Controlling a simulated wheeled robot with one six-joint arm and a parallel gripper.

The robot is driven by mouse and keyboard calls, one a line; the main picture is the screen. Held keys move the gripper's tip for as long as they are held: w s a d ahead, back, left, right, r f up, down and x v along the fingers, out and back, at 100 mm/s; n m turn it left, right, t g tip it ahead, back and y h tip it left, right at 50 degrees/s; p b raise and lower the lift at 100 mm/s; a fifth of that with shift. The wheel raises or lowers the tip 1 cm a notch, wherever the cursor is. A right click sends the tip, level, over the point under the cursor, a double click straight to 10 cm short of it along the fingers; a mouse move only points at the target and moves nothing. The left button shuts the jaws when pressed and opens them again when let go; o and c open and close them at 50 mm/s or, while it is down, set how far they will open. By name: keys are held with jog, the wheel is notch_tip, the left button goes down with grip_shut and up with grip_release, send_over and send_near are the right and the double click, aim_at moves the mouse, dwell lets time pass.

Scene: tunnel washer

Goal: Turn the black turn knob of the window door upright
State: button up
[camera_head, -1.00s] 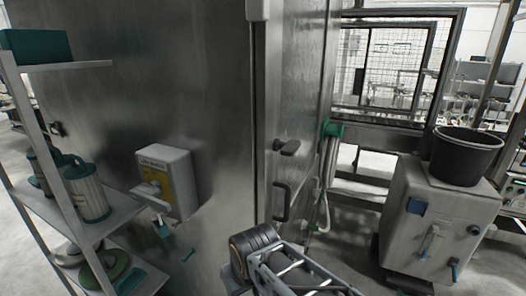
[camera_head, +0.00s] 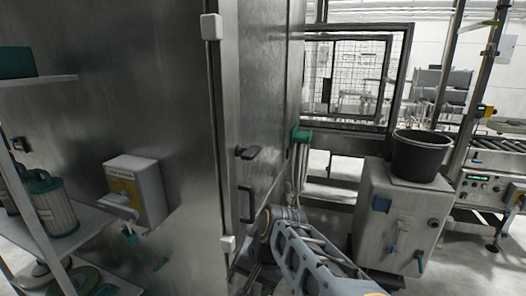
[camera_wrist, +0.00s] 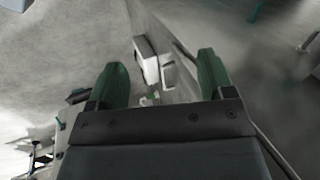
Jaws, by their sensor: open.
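The black turn knob (camera_head: 247,152) sits on the narrow steel window door (camera_head: 262,95) in the head view, its lever lying roughly level. A black pull handle (camera_head: 247,204) is below it on the same door. My gripper (camera_wrist: 162,82) is open, with two green fingers spread apart and nothing held between them. In the head view my arm rises at the bottom centre, right of the pull handle, and the gripper's fingers cannot be made out there. The knob cannot be identified in the wrist view.
A white control box (camera_head: 137,188) is on the steel wall at left, beside a shelf (camera_head: 70,235) with canisters. A grey cabinet (camera_head: 402,215) with a black bucket (camera_head: 421,157) stands at right. White hinge blocks (camera_head: 211,27) line the door's edge.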

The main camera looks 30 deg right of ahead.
jog(key=shift+o, duration=1.4)
jog(key=w+d+r+m+t+y, duration=0.2)
jog(key=w+d+r+m+y, duration=0.1)
jog(key=r+m, duration=0.4)
jog(key=shift+w+d+m+y, duration=0.2)
jog(key=shift+w+m+y, duration=0.3)
jog(key=shift+m, duration=0.3)
jog(key=shift+o, duration=0.8)
jog(key=d+r+m, duration=0.1)
jog(key=w+d+r+m+t+y, duration=0.1)
jog(key=d+r+m+y, duration=0.1)
jog(key=r, duration=0.1)
jog(key=shift+w+t, duration=0.25)
jog(key=shift+t, duration=0.15)
jog(key=m+t+y+p, duration=0.1)
jog(key=m+t+y, duration=0.2)
jog(key=m+t, duration=0.4)
send_near(257, 153)
jog(key=shift+m+g, duration=0.3)
jog(key=p+x, duration=0.2)
jog(key=x, duration=0.9)
jog(key=shift+w+r, duration=0.15)
jog(key=shift+w, duration=0.1)
jog(key=shift+c, duration=0.3)
jog(key=shift+d, duration=0.1)
jog(key=c, duration=0.8)
